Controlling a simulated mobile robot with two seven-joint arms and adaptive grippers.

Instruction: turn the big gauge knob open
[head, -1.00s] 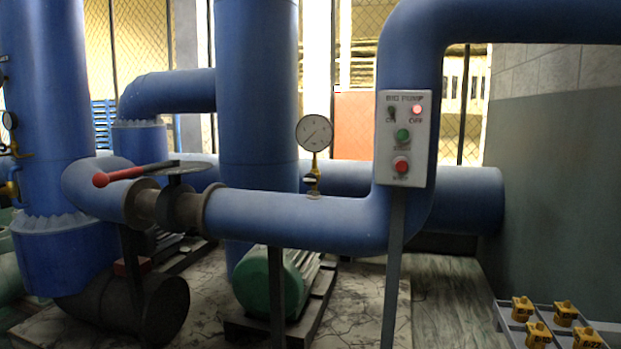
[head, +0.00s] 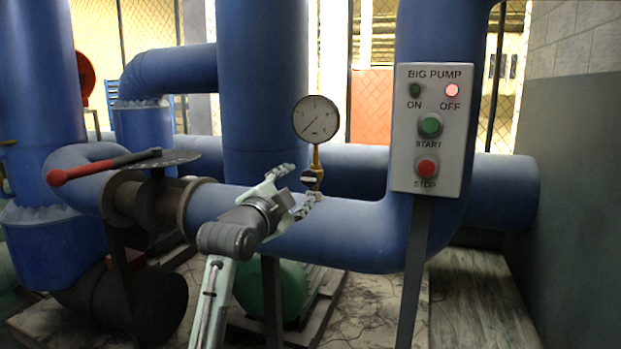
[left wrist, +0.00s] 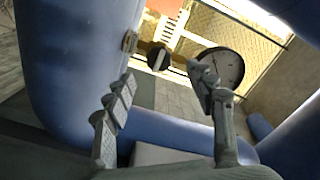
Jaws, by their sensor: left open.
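The big gauge (head: 316,119) has a round white dial and stands on a brass stem above the blue horizontal pipe. Its knob (head: 308,179), dark with a white band, sits low on the stem. My left gripper (head: 302,183) is open in front of the pipe, with its fingertips reaching toward the knob. In the left wrist view the knob (left wrist: 158,59) shows as a dark round end on the brass stem, beyond and between the open fingers (left wrist: 163,72). No contact is clear. The gauge (left wrist: 226,66) shows there behind the right finger. My right gripper is in neither view.
A BIG PUMP panel (head: 431,130) with its OFF lamp lit stands on a post right of the gauge. A red-handled valve lever (head: 100,167) is on the left. The blue pipe (head: 350,231) runs below the knob.

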